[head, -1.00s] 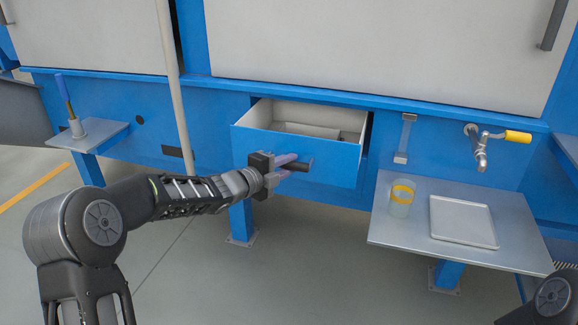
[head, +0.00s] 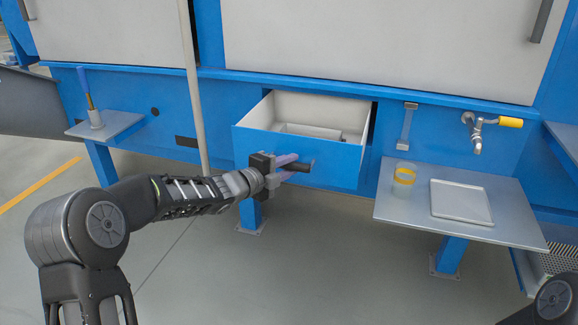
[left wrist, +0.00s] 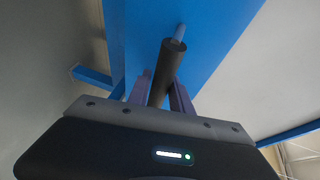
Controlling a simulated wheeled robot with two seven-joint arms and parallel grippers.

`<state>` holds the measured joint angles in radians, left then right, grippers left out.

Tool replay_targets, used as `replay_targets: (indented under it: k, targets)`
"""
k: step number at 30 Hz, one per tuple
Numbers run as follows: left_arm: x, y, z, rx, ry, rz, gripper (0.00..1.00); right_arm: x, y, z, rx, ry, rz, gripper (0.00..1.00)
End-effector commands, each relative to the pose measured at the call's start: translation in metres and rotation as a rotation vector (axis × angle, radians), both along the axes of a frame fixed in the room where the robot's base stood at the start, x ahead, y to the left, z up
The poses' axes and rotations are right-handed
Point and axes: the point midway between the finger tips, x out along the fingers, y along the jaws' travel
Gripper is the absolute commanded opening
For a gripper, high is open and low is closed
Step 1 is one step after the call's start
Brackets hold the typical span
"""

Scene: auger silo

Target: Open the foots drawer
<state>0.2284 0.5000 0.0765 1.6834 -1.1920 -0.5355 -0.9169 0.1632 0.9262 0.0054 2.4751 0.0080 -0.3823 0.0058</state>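The foots drawer (head: 333,163) is a blue-fronted box with pale inner walls, pulled well out of the blue machine frame. A grey block-like shape lies inside it. Its dark bar handle (head: 301,166) is on the drawer front. My left gripper (head: 287,163) is at the handle. In the left wrist view, the dark handle (left wrist: 168,65) runs between the two purple-grey fingers (left wrist: 160,95), which look closed around it. Part of the handle is hidden by the fingers. My right gripper is not in view; only a bit of my right arm shows at the lower right.
A steel shelf (head: 400,207) at right carries a jar with a yellow band (head: 404,178) and a shallow tray (head: 461,203). A tap with a yellow handle (head: 509,122) is above. A small left shelf (head: 112,127) holds a brush in a cup. The floor below is clear.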

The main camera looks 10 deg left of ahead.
Motion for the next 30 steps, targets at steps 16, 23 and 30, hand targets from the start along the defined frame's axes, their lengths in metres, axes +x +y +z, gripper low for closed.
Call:
replay_targets:
  k: [16, 23, 30]
  targets:
    - [-0.003, 0.001, 0.002, -0.001, -0.002, -0.001, 0.44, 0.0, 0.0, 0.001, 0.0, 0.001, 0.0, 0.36]
    - [-0.028, 0.014, 0.009, -0.001, 0.0, 0.001, 0.44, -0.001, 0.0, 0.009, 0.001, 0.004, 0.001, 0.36]
    - [-0.06, 0.031, 0.015, 0.0, -0.001, 0.001, 0.44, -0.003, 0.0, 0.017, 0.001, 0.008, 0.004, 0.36]
